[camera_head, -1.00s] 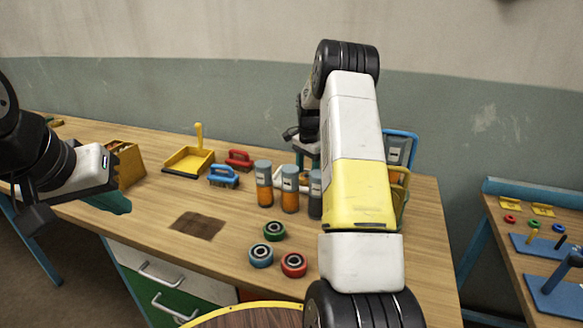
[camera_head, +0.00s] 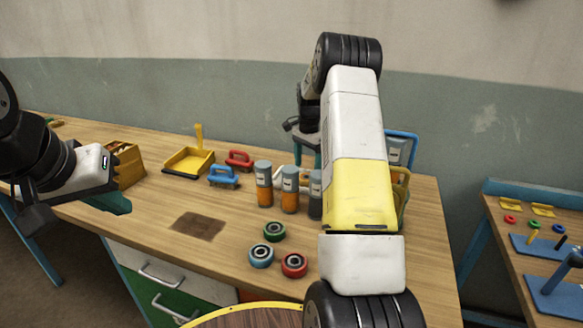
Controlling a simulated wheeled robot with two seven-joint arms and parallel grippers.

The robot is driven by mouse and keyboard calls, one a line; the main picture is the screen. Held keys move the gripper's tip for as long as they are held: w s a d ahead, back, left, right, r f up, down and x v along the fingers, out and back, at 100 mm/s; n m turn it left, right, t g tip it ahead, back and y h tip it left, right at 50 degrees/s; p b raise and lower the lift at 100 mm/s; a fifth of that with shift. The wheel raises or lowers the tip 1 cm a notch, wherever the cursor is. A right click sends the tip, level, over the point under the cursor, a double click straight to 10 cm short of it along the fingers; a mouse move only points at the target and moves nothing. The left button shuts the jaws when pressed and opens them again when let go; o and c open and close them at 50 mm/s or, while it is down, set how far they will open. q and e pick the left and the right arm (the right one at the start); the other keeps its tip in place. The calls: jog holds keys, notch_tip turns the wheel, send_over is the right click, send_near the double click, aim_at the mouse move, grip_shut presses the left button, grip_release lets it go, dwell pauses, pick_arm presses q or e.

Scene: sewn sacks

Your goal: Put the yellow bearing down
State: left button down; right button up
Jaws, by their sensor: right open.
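No yellow bearing is visible; my right arm covers part of the table. A green bearing (camera_head: 274,231), a blue bearing (camera_head: 261,256) and a red bearing (camera_head: 294,265) lie close together on the wooden table (camera_head: 150,212). My right gripper (camera_head: 307,157) is open at the back of the table, behind the bottles and partly hidden by my own arm. Nothing can be seen between its fingers.
Several bottles (camera_head: 264,184) stand left of my right forearm. A brown patch (camera_head: 197,226) marks otherwise clear table. A second table (camera_head: 505,262) is at right.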

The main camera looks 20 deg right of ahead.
aim_at(307, 177)
notch_tip(307, 177, up, 9)
jog(key=s+a+r+n+t+y, duration=0.1)
jog(key=s+a+r+n+t, duration=0.15)
jog(key=s+a+r, duration=0.35)
jog(key=s+a+r+n+t, duration=0.1)
jog(key=s+a+r+n, duration=0.3)
jog(key=s+r, duration=0.45)
jog(key=s+a+f+n+t, duration=0.1)
jog(key=s+a+n, duration=0.1)
jog(key=s, duration=0.5)
jog(key=s+a+f+n, duration=0.1)
jog(key=s+a+n, duration=0.2)
jog(key=s, duration=0.4)
jog(key=s+a+f+n+t+y, duration=0.1)
jog(key=s+a+n, duration=0.1)
jog(key=s, duration=0.5)
jog(key=shift+a+t, duration=0.25)
jog(key=shift+t, duration=0.1)
jog(key=shift+n, duration=0.25)
